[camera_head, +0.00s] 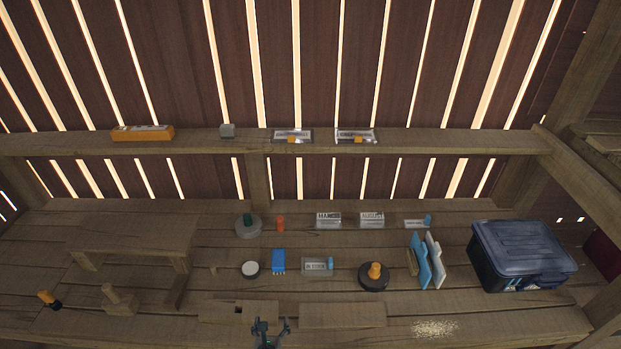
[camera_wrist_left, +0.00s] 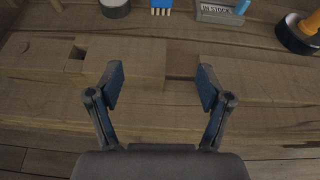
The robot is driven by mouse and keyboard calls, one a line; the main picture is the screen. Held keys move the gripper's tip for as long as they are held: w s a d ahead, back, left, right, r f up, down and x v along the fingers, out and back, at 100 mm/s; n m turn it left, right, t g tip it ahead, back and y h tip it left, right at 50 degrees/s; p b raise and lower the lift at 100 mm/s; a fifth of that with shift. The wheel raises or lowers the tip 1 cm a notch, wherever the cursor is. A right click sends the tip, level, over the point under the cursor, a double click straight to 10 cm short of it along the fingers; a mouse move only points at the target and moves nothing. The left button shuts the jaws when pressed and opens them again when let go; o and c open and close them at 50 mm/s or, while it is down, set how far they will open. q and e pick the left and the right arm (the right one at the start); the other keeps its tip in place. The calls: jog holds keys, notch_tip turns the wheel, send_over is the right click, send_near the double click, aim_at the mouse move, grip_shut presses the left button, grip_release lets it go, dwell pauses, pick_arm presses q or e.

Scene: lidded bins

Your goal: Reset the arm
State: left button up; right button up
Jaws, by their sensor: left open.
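My left gripper (camera_head: 271,332) shows at the bottom middle of the head view, at the front edge of the wooden workbench (camera_head: 110,328). My right gripper is in neither view.
A dark blue lidded bin (camera_head: 522,253) stands at the right of the bench. Several small items, such as a blue block (camera_head: 278,261), a black base with an orange knob (camera_head: 374,277) and light-blue panels (camera_head: 428,262), stand behind my gripper. A small wooden bench (camera_head: 135,237) stands at the left.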

pick_arm(q)
jog(key=s+a+f+n+g, duration=0.1)
jog(key=s+a+n+g, duration=0.4)
jog(key=s+n, duration=0.95)
jog(key=s+a+f+n+g, duration=0.1)
jog(key=s+a+n+g, duration=0.6)
jog(key=n, duration=1.2)
jog(key=s+d+f, duration=0.1)
jog(key=s+f, duration=0.1)
jog(key=f, duration=1.2)
jog(key=s+d+f, duration=0.2)
jog(key=f, duration=1.1)
jog(key=s+a+f, duration=0.3)
jog(key=s+f, duration=1.3)
jog(key=s, duration=0.1)
jog(key=shift+s+a+f+b, duration=0.2)
jog(key=shift+s+b, duration=0.1)
jog(key=shift+s, duration=0.1)
jog(key=shift+m, duration=0.25)
